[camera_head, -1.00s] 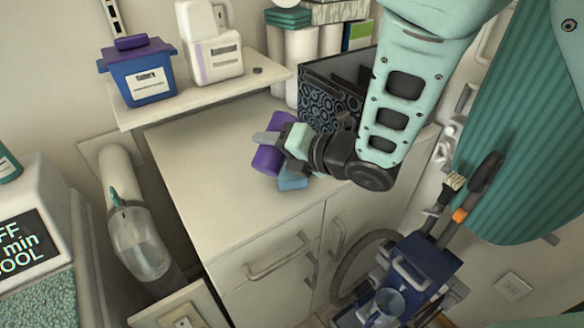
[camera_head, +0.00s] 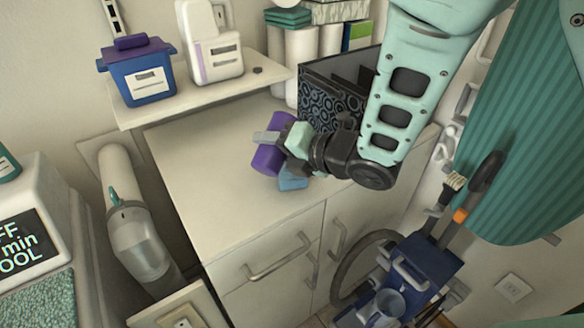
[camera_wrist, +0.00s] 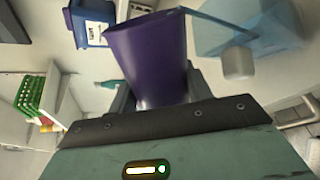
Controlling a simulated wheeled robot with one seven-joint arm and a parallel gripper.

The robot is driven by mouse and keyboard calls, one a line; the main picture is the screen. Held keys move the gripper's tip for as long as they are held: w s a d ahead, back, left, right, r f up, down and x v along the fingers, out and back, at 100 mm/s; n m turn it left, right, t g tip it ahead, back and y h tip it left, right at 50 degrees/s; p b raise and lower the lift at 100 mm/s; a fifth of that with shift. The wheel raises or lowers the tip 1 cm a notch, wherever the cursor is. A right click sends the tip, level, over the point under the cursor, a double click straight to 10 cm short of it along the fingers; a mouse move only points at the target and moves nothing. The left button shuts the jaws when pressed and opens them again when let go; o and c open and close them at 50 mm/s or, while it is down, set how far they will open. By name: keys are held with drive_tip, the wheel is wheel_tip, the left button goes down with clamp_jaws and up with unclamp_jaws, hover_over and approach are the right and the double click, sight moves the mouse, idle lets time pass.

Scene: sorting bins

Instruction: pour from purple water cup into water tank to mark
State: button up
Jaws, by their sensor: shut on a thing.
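The purple cup (camera_head: 268,160) is in my gripper (camera_head: 281,147), held tilted over the counter in the head view. The fingers are shut around its side, and a grey finger crosses it. In the wrist view the purple cup (camera_wrist: 150,55) rises from between the jaws (camera_wrist: 163,92), its side facing me. I cannot see its water. A clear blue container (camera_head: 292,179), which looks like the water tank, is just below and beside the cup. It also shows in the wrist view (camera_wrist: 245,28), to the right of the cup. Its mark and water level cannot be made out.
A black patterned file box (camera_head: 325,102) stands behind my gripper. A blue bin with a purple lid (camera_head: 143,80) and a white jug (camera_head: 213,55) are on the shelf. The left part of the counter (camera_head: 200,165) is clear. A blue cart (camera_head: 425,265) stands at lower right.

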sight(275, 128)
drive_tip(key=shift+f+n+t+b, duration=0.2)
drive_tip(key=shift+n+t+b, duration=0.1)
drive_tip(key=shift+b, duration=0.65)
drive_tip(key=shift+n+b, duration=0.4)
drive_tip(key=shift+b, duration=0.3)
drive_tip(key=shift+w+r+n+t+b, duration=0.15)
drive_tip(key=shift+r+n+t+b, duration=0.15)
drive_tip(key=shift+n+t+b, duration=0.35)
wheel_tip(275, 128, up, 3)
drive_tip(key=n+t+b, duration=0.1)
drive_tip(key=n, duration=0.2)
drive_tip(key=shift+r+t, duration=0.2)
drive_tip(key=shift+t, duration=0.15)
drive_tip(key=shift+d+r+n, duration=0.1)
drive_tip(key=shift+r+n, duration=0.15)
drive_tip(key=shift+r, duration=0.05)
wheel_tip(275, 128, up, 4)
drive_tip(key=n, duration=0.1)
drive_tip(key=n+t, duration=0.1)
drive_tip(key=n, duration=0.1)
drive_tip(key=shift+f+n+t, duration=0.25)
drive_tip(key=shift+n+t, duration=0.15)
